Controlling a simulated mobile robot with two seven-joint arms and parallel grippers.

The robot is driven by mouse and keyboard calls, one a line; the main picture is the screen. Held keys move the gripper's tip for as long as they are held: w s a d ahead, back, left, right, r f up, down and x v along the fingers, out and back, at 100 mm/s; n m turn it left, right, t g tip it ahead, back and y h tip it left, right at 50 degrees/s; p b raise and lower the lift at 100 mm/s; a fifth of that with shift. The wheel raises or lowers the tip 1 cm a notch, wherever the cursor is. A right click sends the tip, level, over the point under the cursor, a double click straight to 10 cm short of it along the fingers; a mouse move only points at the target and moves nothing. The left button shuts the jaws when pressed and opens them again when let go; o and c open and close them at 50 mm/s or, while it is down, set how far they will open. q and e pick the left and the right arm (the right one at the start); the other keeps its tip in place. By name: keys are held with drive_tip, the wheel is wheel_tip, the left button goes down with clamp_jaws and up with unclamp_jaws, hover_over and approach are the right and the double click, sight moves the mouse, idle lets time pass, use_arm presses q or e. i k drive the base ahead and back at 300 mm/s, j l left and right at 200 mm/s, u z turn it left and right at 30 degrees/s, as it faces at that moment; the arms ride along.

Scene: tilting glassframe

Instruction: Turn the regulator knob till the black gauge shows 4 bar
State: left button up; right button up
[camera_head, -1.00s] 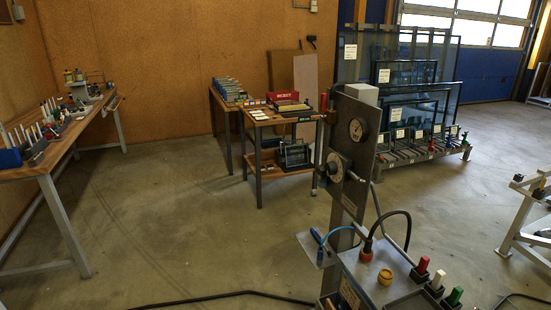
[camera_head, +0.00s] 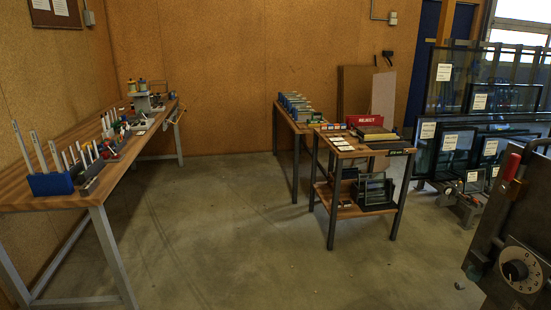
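A round black knob (camera_head: 515,270) with a pale numbered ring around it sits on a dark metal panel (camera_head: 525,220) at the lower right edge of the head view. The panel is cut off by the right edge. No gauge face shows in the visible part of the panel. Neither of my grippers is in view, and nothing touches the knob.
A red-handled lever (camera_head: 512,167) sticks up at the panel's left edge. A small wooden trolley (camera_head: 347,213) stands in the middle, a long workbench (camera_head: 100,185) at the left. Glass panes (camera_head: 450,150) stand behind the panel. The concrete floor (camera_head: 230,240) between is clear.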

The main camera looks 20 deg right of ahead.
sight(515, 270)
drive_tip(key=i+j+z, duration=0.1)
drive_tip(key=i+z, duration=0.25)
drive_tip(key=i+j+z, duration=0.1)
drive_tip(key=z, duration=0.25)
drive_tip(key=i+j+z, duration=0.5)
drive_tip(key=z, duration=0.2)
drive_tip(key=i+j+z, duration=0.1)
drive_tip(key=z, duration=0.2)
drive_tip(key=i+j+z, duration=0.1)
drive_tip(key=j+z, duration=0.25)
